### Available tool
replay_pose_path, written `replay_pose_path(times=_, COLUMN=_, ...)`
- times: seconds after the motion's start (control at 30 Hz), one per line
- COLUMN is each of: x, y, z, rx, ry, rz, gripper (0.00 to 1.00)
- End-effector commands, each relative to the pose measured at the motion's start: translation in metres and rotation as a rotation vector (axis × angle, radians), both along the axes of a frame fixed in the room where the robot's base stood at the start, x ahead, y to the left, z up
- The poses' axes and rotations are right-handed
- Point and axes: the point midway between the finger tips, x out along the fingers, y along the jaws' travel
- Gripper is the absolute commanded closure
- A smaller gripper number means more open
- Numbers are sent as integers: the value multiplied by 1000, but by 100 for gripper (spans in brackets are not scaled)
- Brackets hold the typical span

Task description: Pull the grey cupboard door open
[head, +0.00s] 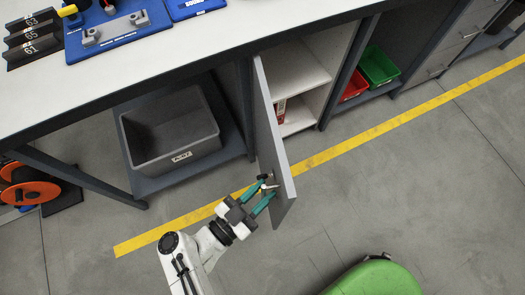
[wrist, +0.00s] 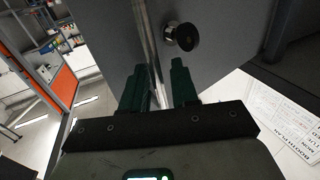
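The grey cupboard door (head: 271,135) stands well open, swung out from the cupboard (head: 300,75), whose pale shelves show. My gripper (head: 264,192) is at the door's outer face, close to its free end. In the wrist view the door (wrist: 225,45) fills the upper middle, with a bright metallic edge strip (wrist: 148,45) running down towards the gap between my fingers. A round dark knob (wrist: 182,37) on a metal base sits on the door, beyond and right of my fingertips. My gripper (wrist: 158,85) is open with its fingers apart. Whether it touches the door I cannot tell.
A grey bin (head: 170,130) stands on the low shelf left of the door. Red (head: 354,85) and green (head: 378,66) bins sit right of the cupboard. A green rounded seat (head: 375,280) is at the lower right. A yellow line (head: 365,135) crosses the otherwise mostly clear floor.

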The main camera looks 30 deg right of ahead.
Motion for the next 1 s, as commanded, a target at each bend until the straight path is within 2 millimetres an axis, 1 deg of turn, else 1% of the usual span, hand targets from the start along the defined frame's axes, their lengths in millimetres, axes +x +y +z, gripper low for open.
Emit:
replay_pose_path(times=0.17, x=-4, y=28, z=-3, rx=5, ry=1, rz=2, gripper=71)
replay_pose_path(times=0.4, x=-12, y=73, z=-3, rx=4, ry=1, rz=2, gripper=71)
replay_pose_path(times=0.5, x=-14, y=86, z=-2, rx=1, ry=0, rz=1, gripper=71)
replay_pose_path(times=0.6, x=-16, y=95, z=-1, rx=1, ry=-1, rz=1, gripper=71)
replay_pose_path(times=0.7, x=-17, y=99, z=0, rx=0, ry=-2, rz=0, gripper=71)
replay_pose_path(times=1.0, x=-17, y=100, z=0, rx=-1, ry=-2, rz=0, gripper=71)
